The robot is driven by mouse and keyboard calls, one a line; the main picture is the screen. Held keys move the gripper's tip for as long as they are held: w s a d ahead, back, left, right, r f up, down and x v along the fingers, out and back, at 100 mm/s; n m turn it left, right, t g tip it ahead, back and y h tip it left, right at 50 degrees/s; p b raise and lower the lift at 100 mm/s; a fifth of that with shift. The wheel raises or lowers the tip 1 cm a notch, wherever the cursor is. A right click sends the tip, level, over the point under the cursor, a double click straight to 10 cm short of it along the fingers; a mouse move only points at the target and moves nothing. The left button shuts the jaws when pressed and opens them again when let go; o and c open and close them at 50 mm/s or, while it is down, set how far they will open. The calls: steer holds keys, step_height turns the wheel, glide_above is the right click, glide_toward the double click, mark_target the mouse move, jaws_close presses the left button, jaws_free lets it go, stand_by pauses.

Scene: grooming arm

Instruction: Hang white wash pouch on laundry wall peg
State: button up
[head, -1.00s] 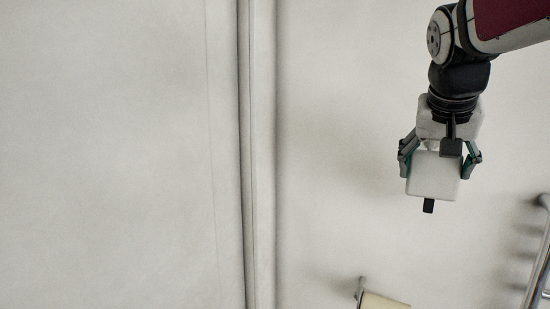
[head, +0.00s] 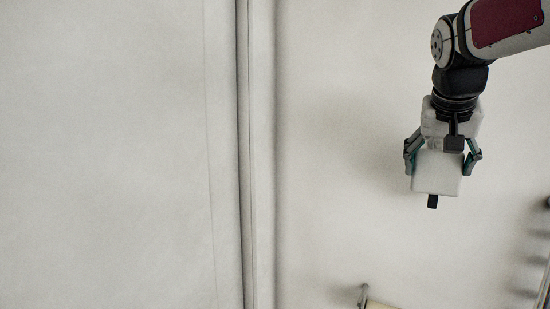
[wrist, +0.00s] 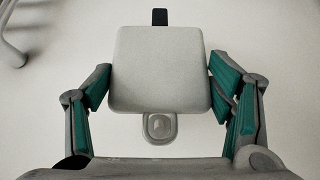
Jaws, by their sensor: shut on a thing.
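My gripper (head: 442,162) hangs at the right of the head view, pointing down, with its fingers on both sides of the white wash pouch (head: 436,175). The pouch is a pale rounded block with a short black tab at its lower end. In the wrist view the pouch (wrist: 160,70) sits between the teal finger pads of my gripper (wrist: 163,88), its black tab at the top. A grey loop-like piece shows at its near edge. The pouch is in the air in front of the pale wall. I cannot make out which fitting is the laundry wall peg.
A wall holder with a cream roll (head: 378,304) is cut off at the bottom of the head view. A metal rail (head: 544,285) stands at the right edge. A vertical ridge (head: 252,150) divides the wall. The wall between ridge and gripper is clear.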

steer(key=shift+w+d+b, duration=0.2)
steer(key=shift+w+d, duration=0.25)
steer(key=shift+w, duration=0.15)
steer(key=shift+w+d+b, duration=0.2)
steer(key=shift+w+d, duration=0.2)
steer(key=shift+w, duration=0.2)
steer(key=shift+w+d+f, duration=0.3)
steer(key=shift+w+f, duration=0.1)
steer(key=shift+w, duration=0.05)
steer(key=o, duration=1.4)
steer(key=shift+c, duration=0.2)
steer(key=v, duration=1.1)
steer(key=s+a+f+n+y, duration=0.1)
steer(key=s+a+f+n, duration=0.1)
steer(key=s+a+f, duration=0.3)
steer(key=s+a+f+n+y, duration=0.1)
steer(key=s+a+f, duration=0.4)
steer(key=f, duration=0.7)
steer(key=s+a+f+n+y, duration=0.2)
steer(key=s+a+f, duration=0.3)
steer(key=s+f, duration=0.3)
steer(key=shift+s+a+f+n, duration=0.2)
steer(key=shift+a+f+n, duration=0.2)
steer(key=shift+f+n, duration=0.3)
